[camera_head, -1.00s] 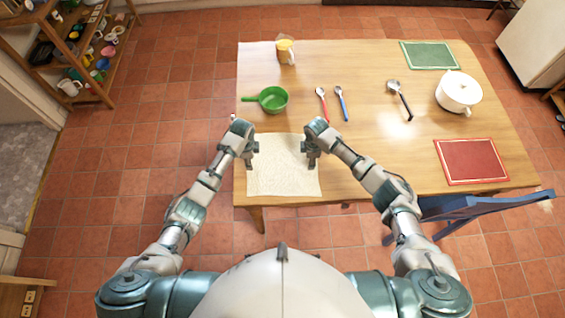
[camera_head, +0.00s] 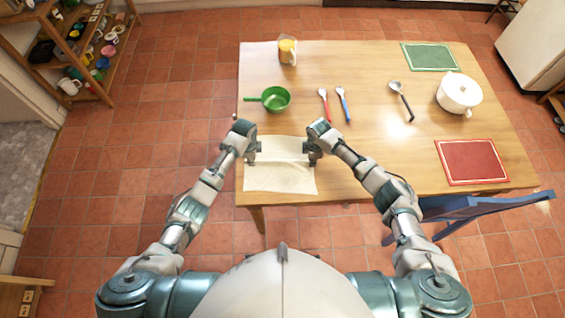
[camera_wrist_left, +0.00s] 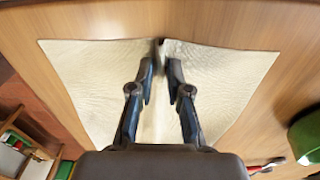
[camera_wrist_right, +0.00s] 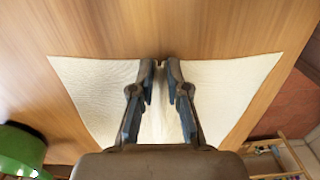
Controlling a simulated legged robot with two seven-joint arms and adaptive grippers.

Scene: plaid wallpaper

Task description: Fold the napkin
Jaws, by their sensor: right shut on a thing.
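The cream napkin (camera_head: 280,178) lies near the left front corner of the table, with a raised crease running across it between my two grippers. My left gripper (camera_head: 251,158) is at its left edge. In the left wrist view, its fingers (camera_wrist_left: 161,68) are close together with a pinched ridge of the napkin (camera_wrist_left: 90,75) between them. My right gripper (camera_head: 313,157) is at the right edge. In the right wrist view, its fingers (camera_wrist_right: 161,70) are shut on the napkin's edge, and the cloth (camera_wrist_right: 225,90) puckers between them.
Two spoons (camera_head: 343,103) lie to the right. A ladle (camera_head: 401,98), white pot (camera_head: 459,93), red mat (camera_head: 471,161) and green mat (camera_head: 430,57) are further right. A blue chair (camera_head: 470,207) is at the front edge.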

